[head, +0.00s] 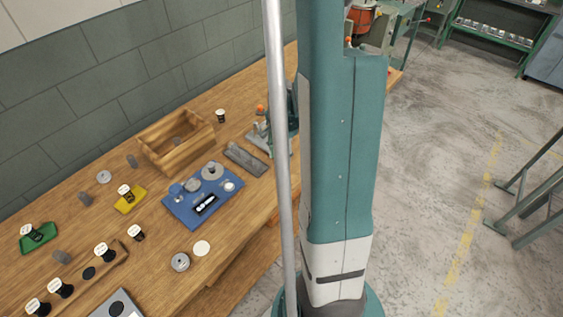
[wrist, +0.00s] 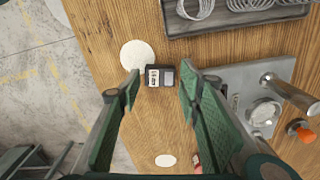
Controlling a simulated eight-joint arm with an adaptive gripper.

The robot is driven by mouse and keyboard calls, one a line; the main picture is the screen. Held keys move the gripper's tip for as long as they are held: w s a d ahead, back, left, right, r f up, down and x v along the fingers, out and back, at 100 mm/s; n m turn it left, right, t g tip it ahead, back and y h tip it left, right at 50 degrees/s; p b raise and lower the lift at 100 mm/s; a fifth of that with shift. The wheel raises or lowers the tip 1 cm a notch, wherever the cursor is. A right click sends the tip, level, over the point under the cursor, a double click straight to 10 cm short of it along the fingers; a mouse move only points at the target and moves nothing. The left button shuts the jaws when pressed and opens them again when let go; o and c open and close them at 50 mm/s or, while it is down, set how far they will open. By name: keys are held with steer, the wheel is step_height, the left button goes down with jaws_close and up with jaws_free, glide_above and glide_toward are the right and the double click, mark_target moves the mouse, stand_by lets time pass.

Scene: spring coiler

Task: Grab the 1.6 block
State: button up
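In the wrist view, a small dark block (wrist: 153,77) with a white label lies on the wooden bench. The label is too small to read surely as 1.6. My gripper (wrist: 160,88) is open, with its two green fingers on either side of the block in the picture. The block shows just beyond the fingertips, and I see no finger touching it. The height of the fingertips above the bench is hard to tell. In the head view, my arm hides my gripper, and I cannot tell which labelled piece matches this block.
In the wrist view, a white disc (wrist: 136,55) lies beside the block. A grey tray with wire coils (wrist: 196,8) is above right, and a metal fixture (wrist: 250,90) with an orange knob (wrist: 306,135) is at right. In the head view, a wooden box (head: 160,150) and blue board (head: 180,213) stand left.

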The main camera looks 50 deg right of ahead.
mark_target(281, 159)
steer(key=shift+f, duration=0.55)
steer(key=c, duration=0.7)
steer(key=shift+r, duration=0.2)
steer(key=shift+c, duration=0.2)
step_height(281, 159, up, 10)
steer(key=shift+f+p, duration=0.15)
steer(key=shift+p, duration=0.3)
stand_by(0.6)
